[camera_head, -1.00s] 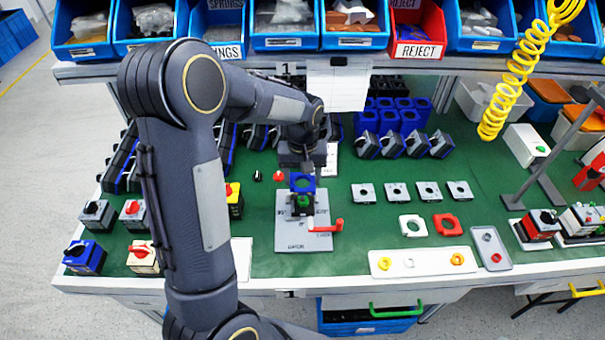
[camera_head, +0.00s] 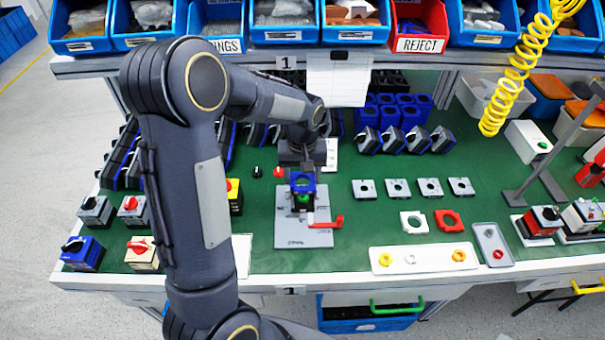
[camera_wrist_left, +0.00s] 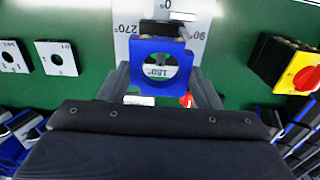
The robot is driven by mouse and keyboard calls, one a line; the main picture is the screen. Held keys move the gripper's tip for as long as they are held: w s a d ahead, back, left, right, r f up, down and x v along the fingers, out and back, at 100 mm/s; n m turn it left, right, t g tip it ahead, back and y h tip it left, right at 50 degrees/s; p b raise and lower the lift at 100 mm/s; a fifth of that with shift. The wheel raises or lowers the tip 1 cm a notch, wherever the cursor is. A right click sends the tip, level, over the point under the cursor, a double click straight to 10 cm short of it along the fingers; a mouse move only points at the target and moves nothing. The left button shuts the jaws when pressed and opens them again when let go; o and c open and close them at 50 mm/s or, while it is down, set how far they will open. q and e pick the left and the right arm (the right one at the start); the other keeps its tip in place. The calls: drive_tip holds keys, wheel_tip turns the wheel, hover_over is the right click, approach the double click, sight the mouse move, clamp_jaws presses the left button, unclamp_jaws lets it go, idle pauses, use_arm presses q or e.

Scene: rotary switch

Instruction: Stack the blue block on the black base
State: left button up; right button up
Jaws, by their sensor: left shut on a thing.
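The blue block (camera_head: 303,188) is a square piece with a round hole, held over the grey plate. In the left wrist view the blue block (camera_wrist_left: 139,82) sits between the two fingers of my left gripper (camera_wrist_left: 160,76), which is shut on it. In the head view my left gripper (camera_head: 302,170) is behind the block. The black base (camera_wrist_left: 160,29) shows just beyond the block in the wrist view. In the head view it is mostly hidden below the block, with a green part showing. I cannot tell whether block and base touch. My right gripper is not in view.
The grey plate (camera_head: 303,236) has angle marks and a red handle (camera_head: 328,222) at its right. A yellow box with a red knob (camera_head: 234,196) stands to the left. Small grey plates (camera_head: 397,188) lie to the right. Green mat is clear between them.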

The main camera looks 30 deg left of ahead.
use_arm(q)
drive_tip(key=shift+f+b, duration=0.95)
drive_tip(key=shift+f, duration=0.35)
drive_tip(key=o, duration=1.1)
drive_tip(key=shift+c, duration=0.2)
wheel_tip(320, 180, up, 7)
drive_tip(key=shift+f, duration=0.15)
drive_tip(key=shift+s+r, duration=0.1)
drive_tip(key=shift+r, duration=0.55)
drive_tip(key=s+d+r+m+t+h, duration=0.2)
drive_tip(key=s+d, duration=0.1)
drive_tip(key=s, duration=0.8)
drive_tip(key=s+d+r+m+t+h, duration=0.1)
drive_tip(key=s+d+r+m+t, duration=0.1)
drive_tip(key=s, duration=0.9)
drive_tip(key=d+t, duration=0.1)
drive_tip(key=d, duration=0.1)
drive_tip(key=shift+s+d+r+m+t+h, duration=0.15)
drive_tip(key=shift+d+r+m+t+h, duration=0.15)
drive_tip(key=shift+h, duration=0.1)
